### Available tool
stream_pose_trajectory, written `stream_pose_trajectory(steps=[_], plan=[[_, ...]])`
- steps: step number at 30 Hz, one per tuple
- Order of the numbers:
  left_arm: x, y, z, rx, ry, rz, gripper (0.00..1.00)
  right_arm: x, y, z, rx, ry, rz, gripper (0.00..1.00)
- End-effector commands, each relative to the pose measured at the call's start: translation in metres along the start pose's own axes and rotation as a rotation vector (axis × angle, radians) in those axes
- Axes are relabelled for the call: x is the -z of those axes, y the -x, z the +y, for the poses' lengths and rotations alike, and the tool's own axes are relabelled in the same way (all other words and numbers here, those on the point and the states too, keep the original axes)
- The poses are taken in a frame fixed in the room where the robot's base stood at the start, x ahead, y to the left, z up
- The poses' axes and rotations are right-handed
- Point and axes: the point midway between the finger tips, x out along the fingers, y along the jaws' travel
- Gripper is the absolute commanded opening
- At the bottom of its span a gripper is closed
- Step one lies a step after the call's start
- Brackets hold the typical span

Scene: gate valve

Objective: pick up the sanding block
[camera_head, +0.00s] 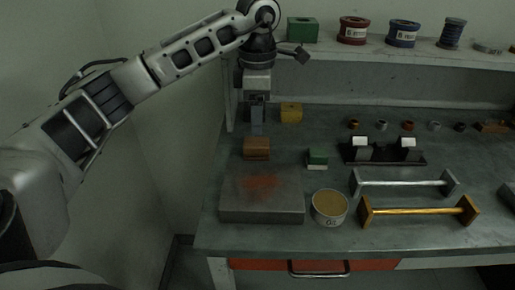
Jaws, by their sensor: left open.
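A brown block (256,148), which looks like the sanding block, sits on the bench just behind a flat grey plate. My left gripper (257,128) points straight down above the brown block, with its fingers open and nothing visible between them. Whether the fingertips touch the block cannot be told from this view. My right gripper is not in view.
The grey plate (232,208) has a rust-coloured patch. A shelf (400,52) holds spools behind.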

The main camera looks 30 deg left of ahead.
Motion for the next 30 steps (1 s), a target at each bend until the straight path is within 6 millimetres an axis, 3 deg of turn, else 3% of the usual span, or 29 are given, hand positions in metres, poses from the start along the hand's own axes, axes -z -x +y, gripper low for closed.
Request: stream_pose_trajectory(steps=[3, 11, 18, 28, 30], plan=[[0.001, -0.018, 0.000, 0.003, 0.001, 0.002, 0.65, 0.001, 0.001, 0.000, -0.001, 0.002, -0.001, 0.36], [0.001, -0.036, -0.001, 0.002, 0.001, 0.001, 0.65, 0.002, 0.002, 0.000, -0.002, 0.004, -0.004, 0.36], [0.003, -0.071, -0.002, 0.003, 0.000, 0.000, 0.65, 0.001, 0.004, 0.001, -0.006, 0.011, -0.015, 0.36], [0.003, -0.079, -0.001, 0.000, 0.000, -0.001, 0.65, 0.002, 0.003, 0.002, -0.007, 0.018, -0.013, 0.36], [0.003, -0.079, -0.001, 0.000, 0.000, -0.001, 0.46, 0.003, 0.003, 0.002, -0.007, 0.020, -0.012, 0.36]])
